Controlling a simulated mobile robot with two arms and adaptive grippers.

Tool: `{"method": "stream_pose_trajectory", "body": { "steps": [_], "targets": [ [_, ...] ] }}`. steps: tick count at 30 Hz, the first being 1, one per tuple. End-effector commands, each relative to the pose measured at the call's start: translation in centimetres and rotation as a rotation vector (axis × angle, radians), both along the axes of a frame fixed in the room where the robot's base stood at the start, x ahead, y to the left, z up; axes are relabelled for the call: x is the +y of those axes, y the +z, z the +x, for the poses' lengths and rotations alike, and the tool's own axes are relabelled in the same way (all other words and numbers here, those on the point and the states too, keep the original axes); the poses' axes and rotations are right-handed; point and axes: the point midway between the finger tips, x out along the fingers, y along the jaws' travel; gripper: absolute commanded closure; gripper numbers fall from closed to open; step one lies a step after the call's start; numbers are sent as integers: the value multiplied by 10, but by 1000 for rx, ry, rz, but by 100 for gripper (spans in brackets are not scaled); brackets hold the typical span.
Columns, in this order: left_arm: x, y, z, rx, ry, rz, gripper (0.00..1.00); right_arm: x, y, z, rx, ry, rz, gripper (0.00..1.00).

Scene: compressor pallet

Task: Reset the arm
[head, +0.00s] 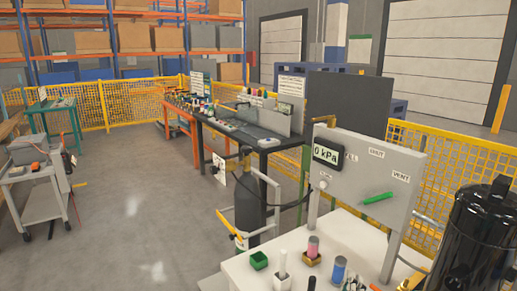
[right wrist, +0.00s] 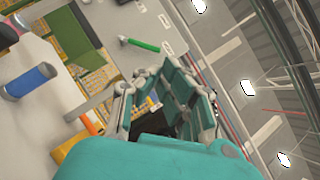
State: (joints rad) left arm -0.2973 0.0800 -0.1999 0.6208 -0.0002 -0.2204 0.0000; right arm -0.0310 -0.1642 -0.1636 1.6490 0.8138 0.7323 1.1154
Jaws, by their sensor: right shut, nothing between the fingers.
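My right gripper (right wrist: 172,92) shows in the right wrist view with teal and grey fingers. It is shut with nothing in it. Behind it is the tilted grey panel (right wrist: 118,65) with a green handle (right wrist: 143,45); the fingers look apart from the handle. In the head view I cannot make out the right gripper clearly. There the grey panel (head: 365,180) stands upright on a white table, with a display (head: 328,155) reading 0 kPa and the green handle (head: 377,198) slightly tilted. My left gripper is in neither view.
A black tank (head: 478,240) stands at the right. A dark gas cylinder (head: 249,205) stands behind the table.

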Motion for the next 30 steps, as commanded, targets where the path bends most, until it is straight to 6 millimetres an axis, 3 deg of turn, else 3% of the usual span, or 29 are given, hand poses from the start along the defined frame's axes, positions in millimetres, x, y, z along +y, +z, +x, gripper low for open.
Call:
{"method": "stream_pose_trajectory", "body": {
  "steps": [11, 19, 24, 30],
  "targets": [
    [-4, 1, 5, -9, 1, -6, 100, 32, -4, 2, 169, 139, -281, 100],
    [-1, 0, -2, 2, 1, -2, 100, 73, -33, -15, 409, 318, -713, 100],
    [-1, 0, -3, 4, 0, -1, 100, 95, -84, -58, 662, 501, -1184, 100],
    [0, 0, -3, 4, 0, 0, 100, 81, -144, -135, 948, 733, -1691, 100]
  ]
}}
